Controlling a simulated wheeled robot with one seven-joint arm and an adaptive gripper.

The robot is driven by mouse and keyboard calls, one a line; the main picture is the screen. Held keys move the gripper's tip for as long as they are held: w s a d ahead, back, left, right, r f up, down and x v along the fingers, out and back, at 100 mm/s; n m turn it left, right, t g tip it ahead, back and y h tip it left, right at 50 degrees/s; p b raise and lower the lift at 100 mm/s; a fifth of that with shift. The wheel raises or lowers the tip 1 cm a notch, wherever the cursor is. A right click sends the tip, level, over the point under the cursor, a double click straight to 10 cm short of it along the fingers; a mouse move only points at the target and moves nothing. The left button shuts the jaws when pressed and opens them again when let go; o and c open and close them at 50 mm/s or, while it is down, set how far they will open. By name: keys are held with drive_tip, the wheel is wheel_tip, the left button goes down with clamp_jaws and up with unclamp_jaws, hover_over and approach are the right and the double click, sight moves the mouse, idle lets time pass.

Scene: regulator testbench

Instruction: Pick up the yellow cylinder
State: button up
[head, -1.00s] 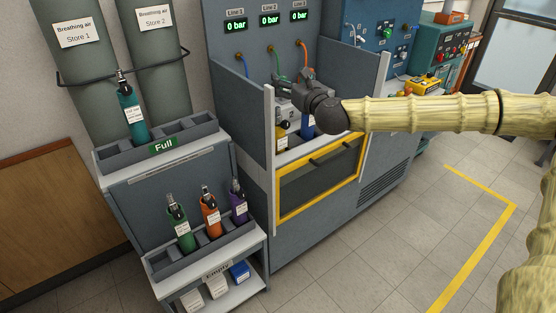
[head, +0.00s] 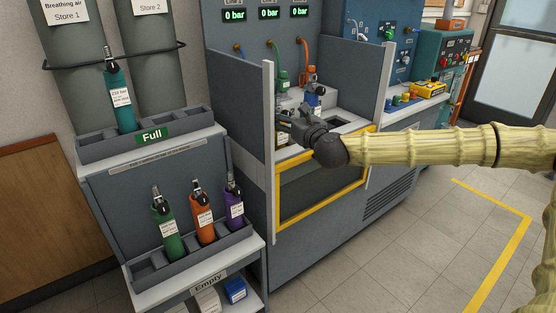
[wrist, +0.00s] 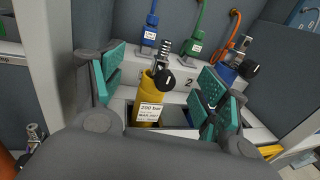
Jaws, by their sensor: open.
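The yellow cylinder (wrist: 148,108) stands in a bay of the test bench, with a white "200 bar" label and a black valve knob on top. In the wrist view it is between my gripper's (wrist: 165,88) two teal-padded fingers, nearer the left one, with gaps on both sides. The fingers are wide open and hold nothing. In the head view my gripper (head: 288,123) is low over the bench's left part and mostly hides the yellow cylinder.
A blue cylinder (head: 314,99) stands in the bench just right of my gripper, close to the right finger. Grey side panels (head: 268,150) flank the bench. Hoses (wrist: 197,35) hang behind. Green, orange and purple cylinders (head: 203,222) stand in a rack at left.

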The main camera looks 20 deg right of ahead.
drive_tip(key=b, duration=0.8)
approach(280, 133)
drive_tip(key=w, duration=0.2)
drive_tip(key=shift+w+a, duration=0.15)
drive_tip(key=shift+w, duration=0.1)
drive_tip(key=w, duration=0.3)
drive_tip(key=w+b, duration=0.1)
drive_tip(key=shift+w+a, duration=0.3)
drive_tip(key=shift+w, duration=0.05)
drive_tip(key=shift+w+b, duration=0.45)
drive_tip(key=shift+w, duration=2.55)
drive_tip(key=c, duration=1.3)
drive_tip(key=shift+r, duration=0.1)
drive_tip(key=shift+c, duration=0.2)
